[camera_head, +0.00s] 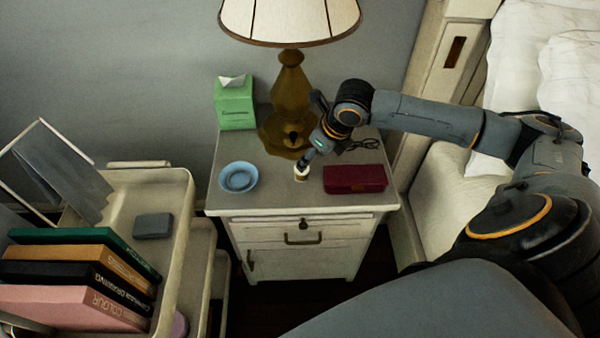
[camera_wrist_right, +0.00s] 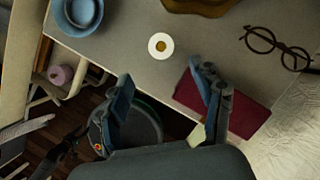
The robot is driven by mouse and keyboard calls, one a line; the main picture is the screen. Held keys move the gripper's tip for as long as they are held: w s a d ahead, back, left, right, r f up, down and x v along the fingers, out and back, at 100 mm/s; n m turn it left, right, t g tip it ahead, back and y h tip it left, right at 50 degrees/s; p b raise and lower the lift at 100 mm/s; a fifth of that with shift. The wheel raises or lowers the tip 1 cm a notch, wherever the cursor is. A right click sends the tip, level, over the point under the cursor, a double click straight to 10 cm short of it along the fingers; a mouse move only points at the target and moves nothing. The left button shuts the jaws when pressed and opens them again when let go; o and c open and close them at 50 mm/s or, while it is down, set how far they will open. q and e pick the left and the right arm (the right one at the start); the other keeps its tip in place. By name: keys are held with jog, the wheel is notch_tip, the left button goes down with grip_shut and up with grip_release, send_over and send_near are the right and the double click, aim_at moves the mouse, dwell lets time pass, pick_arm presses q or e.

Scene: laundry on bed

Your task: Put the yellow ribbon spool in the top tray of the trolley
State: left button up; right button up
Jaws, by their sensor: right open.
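The small spool (camera_head: 301,173), white-rimmed with yellow at its middle, stands on the nightstand top between the blue bowl and the dark red case. In the right wrist view the spool (camera_wrist_right: 160,46) shows end-on as a white disc with a yellow centre, ahead of my fingertips. My right gripper (camera_head: 308,158) is above the spool, pointing down; it is open and empty in the wrist view (camera_wrist_right: 166,85). The cream trolley's top tray (camera_head: 180,205) is at the left, below the nightstand's left side. My left gripper is not in view.
The top tray holds several books (camera_head: 90,275), a grey box (camera_head: 153,225) and a slanted grey panel (camera_head: 65,180). The nightstand carries a lamp (camera_head: 290,90), green tissue box (camera_head: 234,105), blue bowl (camera_head: 238,177), red case (camera_head: 355,178) and glasses (camera_wrist_right: 275,45). Bare tray floor shows around the grey box.

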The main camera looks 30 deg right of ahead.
jog(key=x, duration=1)
jog(key=shift+w+d+r, duration=0.1)
jog(key=shift+w, duration=0.25)
jog(key=c, duration=1)
jog(key=shift+r, duration=0.15)
jog(key=shift+r, duration=0.3)
notch_tip(320, 180, up, 2)
jog(key=shift+r, duration=0.1)
jog(key=s+a+r, duration=0.2)
jog(key=s+r, duration=0.1)
jog(key=s+a+r, duration=0.3)
jog(key=s, duration=0.1)
jog(key=s+a+r, duration=0.3)
jog(key=s+r, duration=0.1)
jog(key=shift+s+a, duration=0.15)
jog(key=shift+s, duration=0.05)
